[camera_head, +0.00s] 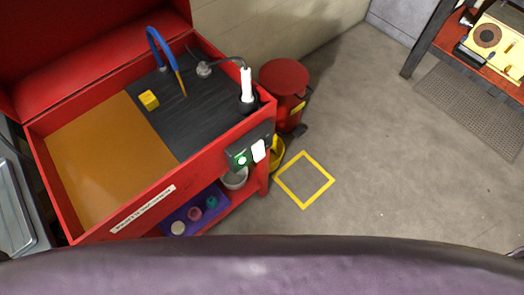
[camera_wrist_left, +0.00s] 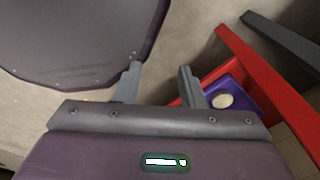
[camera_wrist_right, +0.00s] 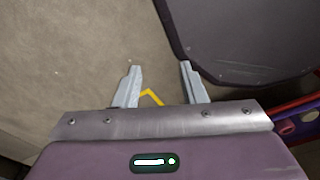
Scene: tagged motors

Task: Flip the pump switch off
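The pump switch is on a dark box (camera_head: 249,150) on the front face of a red parts washer (camera_head: 92,212), near its right corner. The box carries a lit green round light (camera_head: 241,160) and a white rocker or plate (camera_head: 258,151); its on or off position is too small to tell. My left gripper (camera_wrist_left: 158,76) is open and empty, with the washer's red frame beyond it. My right gripper (camera_wrist_right: 158,75) is open and empty above the concrete floor. Neither gripper shows in the head view, and both are away from the switch.
A black work surface with a blue hose (camera_head: 160,45) and yellow block (camera_head: 149,100) lies in the washer. A purple tray (camera_head: 183,215) sits on the lower shelf. A red can (camera_head: 284,80) stands behind. A yellow floor square (camera_head: 304,180) lies on clear floor. A bench (camera_head: 450,50) stands far right.

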